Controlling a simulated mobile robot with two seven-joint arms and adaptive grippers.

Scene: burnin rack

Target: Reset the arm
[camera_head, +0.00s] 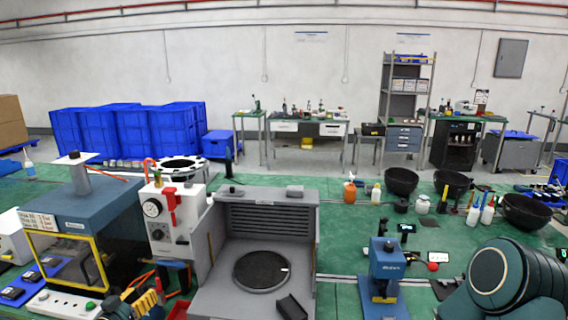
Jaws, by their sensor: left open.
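My left gripper (138,300) shows only in part at the bottom edge of the head view, left of the middle. It is dark with yellow-orange parts, and its jaws are open. It is in front of the white unit with the round gauge (165,225) and right of the white power strip (66,304). I see nothing held in it. A large dark teal link of my right arm (505,280) fills the lower right corner. My right gripper is out of view.
A grey bench station with a round black plate (262,270) stands at bottom centre. A blue device (384,272) stands to its right. A blue box with a yellow-framed window (85,225) is at left. Black bowls (401,181) stand at right.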

